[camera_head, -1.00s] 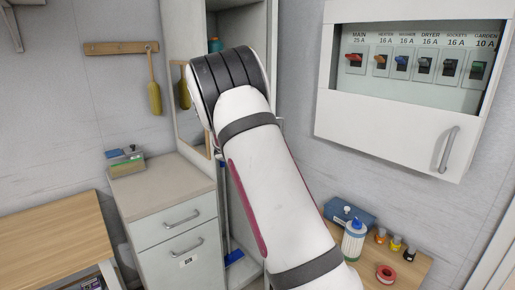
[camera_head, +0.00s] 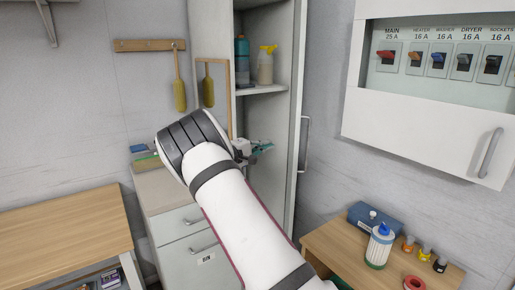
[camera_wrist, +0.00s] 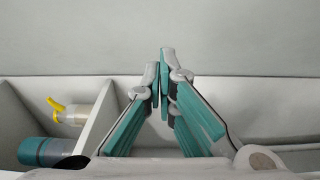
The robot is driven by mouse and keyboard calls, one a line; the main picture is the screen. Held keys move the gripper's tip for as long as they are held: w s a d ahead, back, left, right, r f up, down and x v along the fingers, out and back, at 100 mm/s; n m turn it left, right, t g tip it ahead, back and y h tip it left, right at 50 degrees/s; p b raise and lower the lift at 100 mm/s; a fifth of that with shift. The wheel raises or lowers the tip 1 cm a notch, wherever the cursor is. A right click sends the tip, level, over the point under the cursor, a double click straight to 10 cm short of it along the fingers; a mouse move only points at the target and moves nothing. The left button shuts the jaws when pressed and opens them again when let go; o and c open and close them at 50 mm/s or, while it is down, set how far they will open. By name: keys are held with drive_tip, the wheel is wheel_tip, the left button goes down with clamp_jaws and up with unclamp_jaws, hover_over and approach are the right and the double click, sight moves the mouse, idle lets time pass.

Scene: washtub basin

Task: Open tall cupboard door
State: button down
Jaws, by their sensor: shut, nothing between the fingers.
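The tall cupboard (camera_head: 262,91) stands open in the middle of the head view, with bottles on its shelf. Its door (camera_head: 296,125) stands out from the right side, seen nearly edge-on, with a long bar handle (camera_head: 303,145) on its outer face. My gripper (camera_head: 268,147) is in front of the opening, on the inner side of the door and away from the handle. In the wrist view, my gripper (camera_wrist: 163,80) has its teal fingers together and empty. They point at a plain grey panel (camera_wrist: 240,35); I cannot tell whether they touch it.
A blue bottle (camera_head: 242,62) and a yellow-topped spray bottle (camera_head: 266,64) stand inside the cupboard. A drawer unit (camera_head: 185,232) is left of my arm. A small table (camera_head: 330,240) with a bottle and blue box stands at right, below the breaker box (camera_head: 420,140).

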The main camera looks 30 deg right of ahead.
sight(298, 147)
drive_tip(key=s+d+p, duration=0.1)
drive_tip(key=s+d, duration=0.1)
drive_tip(key=d, duration=0.4)
drive_tip(key=shift+d, duration=0.2)
drive_tip(key=s+d+p, duration=0.3)
drive_tip(key=s+d, duration=0.3)
drive_tip(key=d, duration=0.2)
drive_tip(key=shift+d, duration=0.25)
drive_tip(key=shift+s, duration=0.1)
